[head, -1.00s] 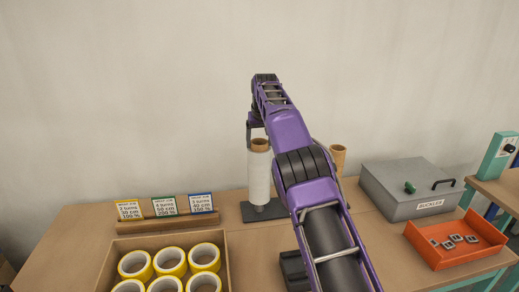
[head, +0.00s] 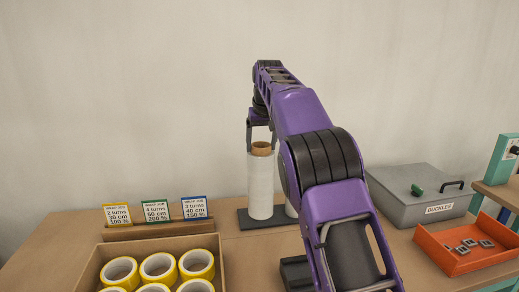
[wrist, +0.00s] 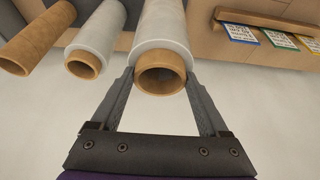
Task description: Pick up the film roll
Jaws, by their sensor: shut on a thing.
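The film roll (head: 260,188) is a tall white cylinder with a brown core. In the head view it is upright, its lower end at a dark base plate (head: 245,217); whether it touches the plate I cannot tell. In the wrist view the roll (wrist: 161,28) shows its brown core end between the two fingers. My gripper (head: 261,140) is at the roll's top end, its fingers on either side. The wrist view shows my gripper (wrist: 160,78) shut on the roll. The roll's far end is hidden in the wrist view.
Another white roll (wrist: 90,42) and a brown tube (wrist: 38,38) stand beside it. A cardboard box (head: 220,262) of yellow tape rolls and a card rack (head: 150,231) are left. A grey buckle box (head: 415,200) and orange tray (head: 440,262) are right.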

